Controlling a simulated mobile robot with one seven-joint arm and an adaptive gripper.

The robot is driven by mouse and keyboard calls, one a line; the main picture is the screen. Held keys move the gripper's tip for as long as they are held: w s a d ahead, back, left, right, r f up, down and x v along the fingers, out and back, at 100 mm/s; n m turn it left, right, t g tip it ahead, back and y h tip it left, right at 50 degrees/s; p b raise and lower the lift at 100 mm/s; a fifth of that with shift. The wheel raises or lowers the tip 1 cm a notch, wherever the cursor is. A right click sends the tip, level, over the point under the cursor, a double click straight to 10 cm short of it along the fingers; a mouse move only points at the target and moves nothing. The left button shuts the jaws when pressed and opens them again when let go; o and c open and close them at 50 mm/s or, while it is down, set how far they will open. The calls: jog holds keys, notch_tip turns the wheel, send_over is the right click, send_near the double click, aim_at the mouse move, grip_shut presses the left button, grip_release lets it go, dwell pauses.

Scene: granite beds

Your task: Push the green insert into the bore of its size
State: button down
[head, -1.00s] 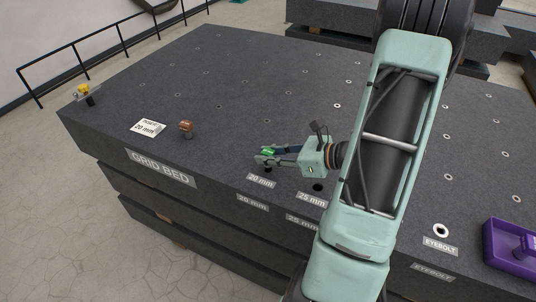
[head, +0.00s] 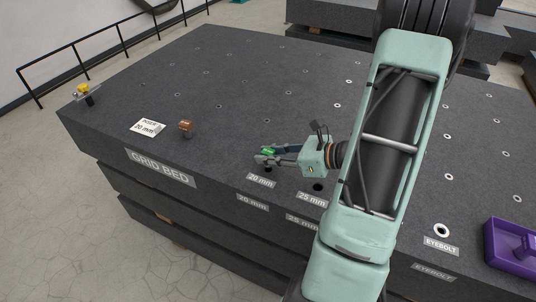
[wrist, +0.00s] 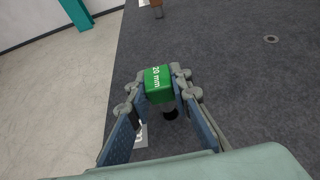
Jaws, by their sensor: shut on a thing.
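The green insert (head: 269,152) is held between the fingertips of my gripper (head: 266,156). A dark bore (wrist: 171,114) shows just below and beside the insert's lower end. In the head view it lies behind the 20 mm label (head: 261,181), largely under my gripper. I cannot tell whether the insert's tip touches it. The 25 mm bore (head: 318,187) is open to the right.
A yellow-topped piece (head: 84,90) is at the far left corner. A purple tray (head: 510,262) and the eyebolt hole (head: 441,230) are at right.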

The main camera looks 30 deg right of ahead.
aim_at(268, 166)
jog(key=shift+f+b, duration=1.65)
jog(key=shift+f, duration=0.25)
jog(key=shift+r, duration=0.15)
jog(key=shift+r+p, duration=0.4)
jog(key=shift+f+b, duration=0.7)
jog(key=shift+b, duration=0.1)
dwell(1.1)
jog(key=shift+r, duration=0.2)
jog(key=shift+r+p, duration=0.45)
jog(key=shift+p, duration=0.05)
dwell(1.0)
jog(key=shift+f+b, duration=0.6)
jog(key=shift+b, duration=0.15)
jog(key=shift+r, duration=0.15)
